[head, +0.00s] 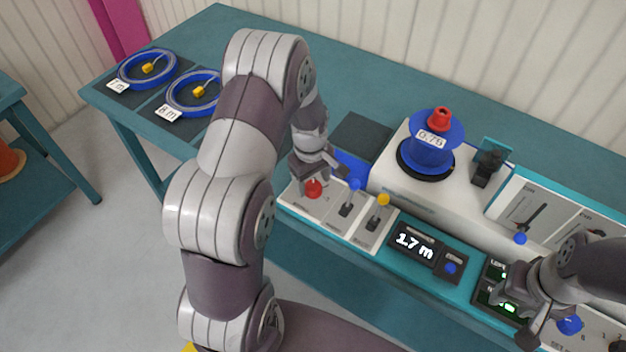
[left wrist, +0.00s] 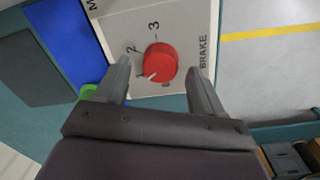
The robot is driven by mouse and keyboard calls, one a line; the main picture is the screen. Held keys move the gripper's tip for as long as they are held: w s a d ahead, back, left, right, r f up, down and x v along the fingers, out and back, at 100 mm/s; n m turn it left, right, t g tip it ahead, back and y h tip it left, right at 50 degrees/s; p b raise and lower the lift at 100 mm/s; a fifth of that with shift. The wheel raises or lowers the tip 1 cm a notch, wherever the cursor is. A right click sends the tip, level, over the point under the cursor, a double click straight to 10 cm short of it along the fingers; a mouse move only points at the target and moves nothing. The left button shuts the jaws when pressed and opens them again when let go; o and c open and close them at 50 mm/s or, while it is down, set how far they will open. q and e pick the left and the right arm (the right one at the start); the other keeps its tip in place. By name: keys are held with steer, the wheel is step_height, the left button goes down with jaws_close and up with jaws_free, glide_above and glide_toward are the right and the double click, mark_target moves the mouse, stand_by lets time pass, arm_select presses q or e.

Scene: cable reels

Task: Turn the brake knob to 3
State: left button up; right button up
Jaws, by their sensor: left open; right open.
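The red brake knob (head: 313,189) sits on a white panel at the left end of the console. In the left wrist view the knob (left wrist: 162,62) lies beside the word BRAKE. My right gripper (head: 524,325) is open over the right part of the console, partly cut off.
Blue and yellow levers (head: 354,186) stand right of the knob. A blue reel (head: 431,145) stands on the white housing behind. Two cable coils (head: 147,68) lie at the far left of the teal table (head: 330,70).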

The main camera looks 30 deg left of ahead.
arm_select(q)
steer(key=shift+s+f, duration=0.15)
steer(key=shift+f, duration=0.5)
steer(key=c, duration=1.1)
steer(key=shift+o, duration=0.2)
